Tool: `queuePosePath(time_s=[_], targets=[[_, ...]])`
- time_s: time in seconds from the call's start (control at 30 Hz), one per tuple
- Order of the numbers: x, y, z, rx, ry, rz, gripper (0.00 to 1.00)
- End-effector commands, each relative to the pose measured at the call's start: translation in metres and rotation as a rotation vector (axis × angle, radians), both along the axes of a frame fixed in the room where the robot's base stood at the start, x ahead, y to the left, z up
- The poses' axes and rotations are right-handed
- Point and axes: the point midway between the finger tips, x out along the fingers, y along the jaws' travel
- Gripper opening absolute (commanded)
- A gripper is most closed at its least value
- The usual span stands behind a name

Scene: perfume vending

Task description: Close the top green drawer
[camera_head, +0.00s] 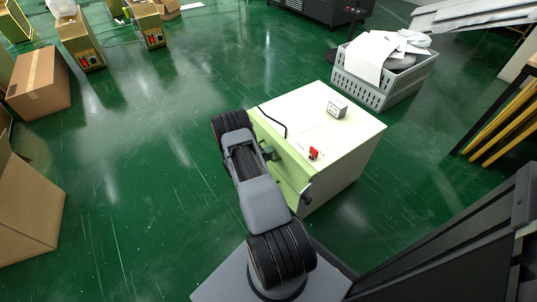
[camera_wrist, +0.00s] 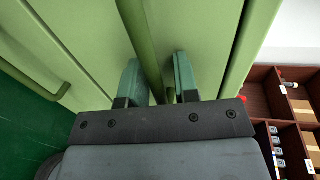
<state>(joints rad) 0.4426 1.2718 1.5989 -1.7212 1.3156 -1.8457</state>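A white cabinet (camera_head: 345,125) with light green drawer fronts stands in front of me. In the wrist view a green drawer front (camera_wrist: 205,30) fills the upper middle, with a green bar handle (camera_wrist: 146,45) across it. My gripper (camera_head: 268,153) is at the cabinet's green front. In the wrist view my gripper's two green fingers (camera_wrist: 160,80) are apart, with the handle between them. A gap shows beside the right finger; contact on the left is unclear. A second handle (camera_wrist: 40,78) shows on the neighbouring front at left. How far the drawer stands out is hard to tell.
A red object (camera_head: 314,153) and a small grey box (camera_head: 337,108) sit on the cabinet top. A grey crate (camera_head: 384,90) with white sheets stands behind. Cardboard boxes (camera_head: 40,85) are at left. The green floor (camera_head: 130,190) between is clear. Brown compartments (camera_wrist: 290,110) show at right in the wrist view.

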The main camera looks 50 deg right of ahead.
Motion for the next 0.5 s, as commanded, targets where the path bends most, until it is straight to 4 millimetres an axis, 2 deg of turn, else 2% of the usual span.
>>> queuePosePath(time_s=[0.07, 0.33, 0.5], targets=[[0.001, 0.001, 0.0, 0.0, 0.0, 0.003, 0.36], [0.002, 0.004, 0.0, 0.001, 0.001, 0.004, 0.37], [0.006, 0.021, 0.006, 0.0, 0.002, 0.006, 0.37]])
